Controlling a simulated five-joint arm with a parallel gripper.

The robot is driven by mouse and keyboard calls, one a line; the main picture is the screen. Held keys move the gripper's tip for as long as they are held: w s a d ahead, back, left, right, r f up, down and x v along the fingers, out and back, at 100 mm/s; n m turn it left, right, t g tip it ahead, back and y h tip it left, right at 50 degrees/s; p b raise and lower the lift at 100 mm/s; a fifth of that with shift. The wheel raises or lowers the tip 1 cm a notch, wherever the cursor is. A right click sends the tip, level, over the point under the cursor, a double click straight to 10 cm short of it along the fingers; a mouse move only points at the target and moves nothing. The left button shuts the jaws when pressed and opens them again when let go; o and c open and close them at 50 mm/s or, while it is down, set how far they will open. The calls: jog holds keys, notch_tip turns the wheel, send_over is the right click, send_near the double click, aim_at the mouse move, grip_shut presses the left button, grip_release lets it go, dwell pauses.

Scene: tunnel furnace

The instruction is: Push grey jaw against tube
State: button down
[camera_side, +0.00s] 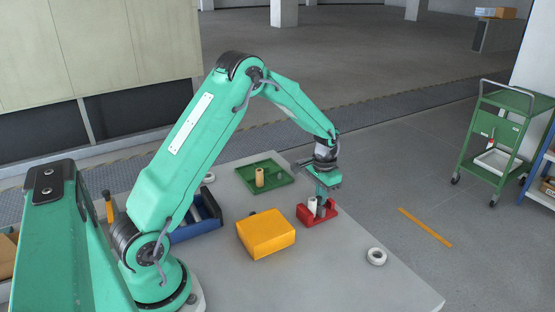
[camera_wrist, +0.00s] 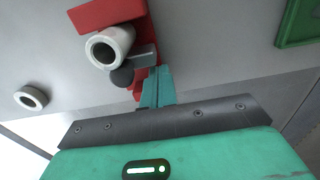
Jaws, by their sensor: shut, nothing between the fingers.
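A red vise (camera_side: 329,215) stands on the table; it also shows at the top of the wrist view (camera_wrist: 100,14). A white hollow tube (camera_wrist: 101,51) stands in it, also visible in the side view (camera_side: 312,206). The grey jaw (camera_wrist: 144,53) shows beside the tube in the wrist view, with a dark round knob (camera_wrist: 121,76) close by. My gripper (camera_wrist: 155,78) is shut and empty, pointing down at the vise, its fingertips close to the grey jaw; it also shows in the side view (camera_side: 321,194). I cannot tell whether fingers and jaw touch, or jaw and tube.
A yellow box (camera_side: 266,234) lies left of the vise. A green tray (camera_side: 281,178) holding a tan cylinder (camera_side: 260,177) is behind. A blue holder (camera_side: 197,230) stands at left. One white ring (camera_side: 376,256) lies on clear table at right, another (camera_side: 208,178) at the back.

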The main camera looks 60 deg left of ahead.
jog(key=shift+w+r, duration=0.1)
notch_tip(320, 180, up, 9)
dwell(1.2)
jog(key=s+d+r+t, duration=0.3)
jog(key=s+d+r, duration=0.4)
jog(key=s+r, duration=0.55)
jog(key=s+d+t, duration=0.1)
jog(key=s+d, duration=0.1)
jog(key=s, duration=0.5)
jog(key=s+d+r+t, duration=0.1)
jog(key=s+d, duration=0.1)
jog(key=s, duration=0.5)
jog(key=shift+s+d+r+t, duration=0.25)
jog(key=shift+s+d+t, duration=0.05)
jog(key=shift+s, duration=0.05)
dwell(0.8)
